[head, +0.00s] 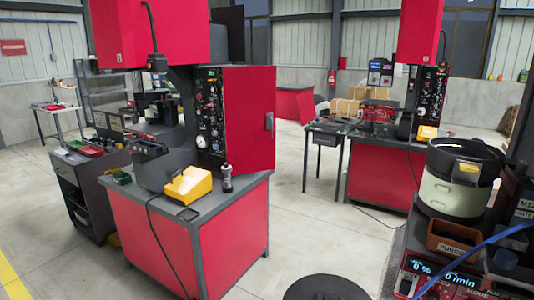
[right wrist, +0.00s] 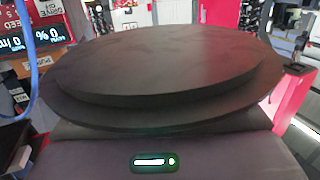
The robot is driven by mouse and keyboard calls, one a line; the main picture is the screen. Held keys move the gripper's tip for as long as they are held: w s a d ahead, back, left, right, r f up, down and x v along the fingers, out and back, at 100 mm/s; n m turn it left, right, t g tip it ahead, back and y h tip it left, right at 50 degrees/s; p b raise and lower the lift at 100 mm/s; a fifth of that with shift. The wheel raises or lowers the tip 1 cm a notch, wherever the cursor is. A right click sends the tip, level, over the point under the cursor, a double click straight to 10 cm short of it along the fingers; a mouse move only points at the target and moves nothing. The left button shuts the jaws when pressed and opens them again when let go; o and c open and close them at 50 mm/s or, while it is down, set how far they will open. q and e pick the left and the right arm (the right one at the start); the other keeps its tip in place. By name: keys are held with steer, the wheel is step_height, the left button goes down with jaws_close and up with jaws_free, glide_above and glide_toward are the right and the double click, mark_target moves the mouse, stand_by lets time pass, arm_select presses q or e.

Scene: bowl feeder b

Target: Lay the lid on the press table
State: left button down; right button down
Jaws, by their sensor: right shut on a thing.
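The lid is a flat, dark round disc with a stepped edge. It fills much of the right wrist view (right wrist: 160,70), and a dark disc that looks like it shows at the bottom edge of the head view (head: 326,289). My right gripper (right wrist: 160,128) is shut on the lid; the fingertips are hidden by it. The press table (head: 236,192) is a red cabinet with a dark grey top, left of and beyond the lid in the head view. The lid is apart from it. My left gripper is in neither view.
On the press table stand a yellow wedge-shaped box (head: 188,186), a small dark cylinder (head: 226,178) and the red press (head: 150,35). A bowl feeder (head: 452,190) and control box (head: 440,280) stand at the right.

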steer(key=s+a+f+n+y, duration=0.25)
steer(key=s+a+f, duration=0.25)
steer(key=s, duration=0.5)
steer(key=d, duration=1.1)
steer(key=shift+s+d+f+y+b, duration=0.3)
steer(key=shift+y+b, duration=0.1)
steer(key=shift+y, duration=0.05)
steer(key=shift+a, duration=0.1)
